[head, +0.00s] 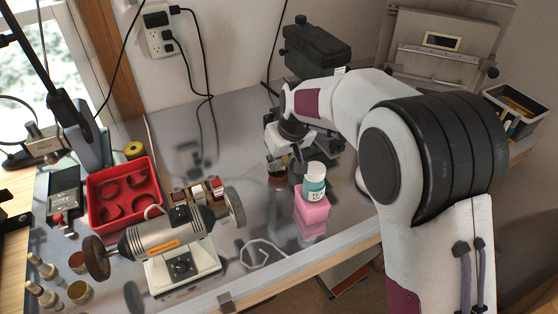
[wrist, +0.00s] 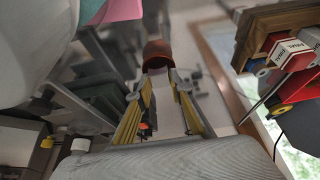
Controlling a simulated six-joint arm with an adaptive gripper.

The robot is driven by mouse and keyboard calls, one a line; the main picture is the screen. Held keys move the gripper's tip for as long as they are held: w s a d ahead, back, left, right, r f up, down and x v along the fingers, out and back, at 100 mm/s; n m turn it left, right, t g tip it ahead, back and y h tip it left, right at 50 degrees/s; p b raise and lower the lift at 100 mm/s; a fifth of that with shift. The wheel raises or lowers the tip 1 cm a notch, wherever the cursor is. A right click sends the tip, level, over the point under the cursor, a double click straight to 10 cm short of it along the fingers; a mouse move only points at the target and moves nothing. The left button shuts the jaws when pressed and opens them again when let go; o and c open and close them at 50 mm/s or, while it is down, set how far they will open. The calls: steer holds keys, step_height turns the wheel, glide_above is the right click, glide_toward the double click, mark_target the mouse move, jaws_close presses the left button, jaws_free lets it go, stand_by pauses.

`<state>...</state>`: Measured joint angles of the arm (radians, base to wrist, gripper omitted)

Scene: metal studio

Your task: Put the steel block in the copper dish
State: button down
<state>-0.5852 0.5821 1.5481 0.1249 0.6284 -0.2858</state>
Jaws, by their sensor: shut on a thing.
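My gripper (head: 290,150) points down over the bench, behind and to the left of the pink block. In the wrist view my gripper's fingertips (wrist: 158,76) are close together, with the copper dish (wrist: 158,52) just beyond them. The dish is also in the head view (head: 277,181), partly hidden under the gripper. My gripper is shut on a small grey thing, seemingly the steel block, which is hard to make out between the fingertips. I cannot tell whether it touches the dish.
A pink block (head: 311,213) with a teal-labelled bottle (head: 314,182) on it stands close to the right of my gripper. A bench grinder (head: 170,240) and a red tray (head: 121,197) stand on the left. A dark green case (head: 316,48) is behind.

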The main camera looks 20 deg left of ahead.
steer(key=shift+f, duration=0.3)
steer(key=c, duration=1.8)
jaws_free()
steer(key=shift+r, duration=0.1)
steer(key=shift+r, duration=0.4)
steer(key=shift+v, duration=5.8)
